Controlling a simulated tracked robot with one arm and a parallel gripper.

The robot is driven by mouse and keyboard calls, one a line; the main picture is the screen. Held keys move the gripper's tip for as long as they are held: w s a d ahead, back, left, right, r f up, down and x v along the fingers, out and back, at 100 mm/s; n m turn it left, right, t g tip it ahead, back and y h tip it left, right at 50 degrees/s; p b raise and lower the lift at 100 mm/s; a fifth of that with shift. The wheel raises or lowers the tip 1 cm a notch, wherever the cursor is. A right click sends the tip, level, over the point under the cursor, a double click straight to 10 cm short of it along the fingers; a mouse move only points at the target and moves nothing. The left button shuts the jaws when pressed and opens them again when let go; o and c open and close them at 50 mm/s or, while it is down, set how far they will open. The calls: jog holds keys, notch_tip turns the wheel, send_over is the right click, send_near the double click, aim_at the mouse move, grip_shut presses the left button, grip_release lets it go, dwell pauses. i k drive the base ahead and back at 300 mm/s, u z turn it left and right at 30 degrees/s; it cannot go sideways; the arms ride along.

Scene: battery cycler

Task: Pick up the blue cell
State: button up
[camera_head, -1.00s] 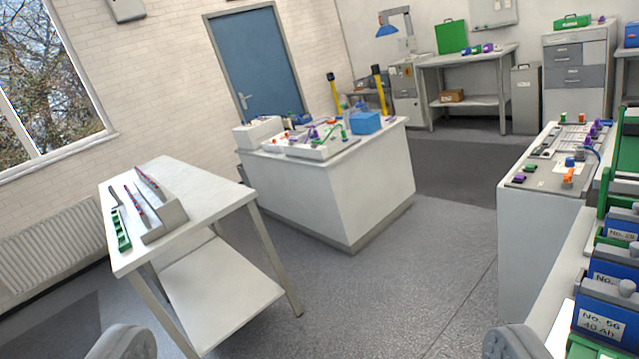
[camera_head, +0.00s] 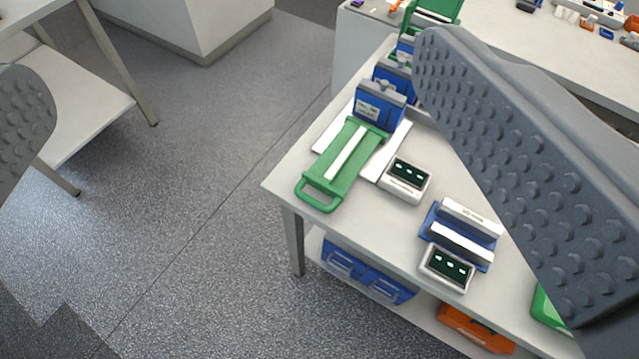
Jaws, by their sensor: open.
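A blue cell (camera_head: 379,104) with a white label and a grey top stands upright at the far end of a green handled tray (camera_head: 322,188) on the white bench. More blue cells stand in a row behind it, the nearest of these (camera_head: 390,76) just beyond; the row is partly hidden by my right finger. My gripper (camera_head: 230,65) is open and empty, its fingers large at the left edge and on the right, close to the camera. The blue cells appear between the fingers, nearer the right one, beyond and below it. I cannot tell which blue cell is meant.
The white bench (camera_head: 283,181) also holds a white meter (camera_head: 405,180), a second meter (camera_head: 447,268) and a blue cradle with white bars (camera_head: 458,237). Blue bins (camera_head: 365,270) and an orange case (camera_head: 475,328) are on its lower shelf. The grey floor (camera_head: 210,190) left of it is clear.

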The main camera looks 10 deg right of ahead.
aim_at(383, 114)
jog(key=z, duration=0.05)
jog(key=k, duration=1.05)
jog(key=u, duration=0.65)
jog(key=i, duration=1.65)
jog(key=z, duration=1.25)
jog(key=i, duration=0.9)
jog(key=z, duration=0.3)
jog(key=k, duration=0.05)
jog(key=z, duration=0.35)
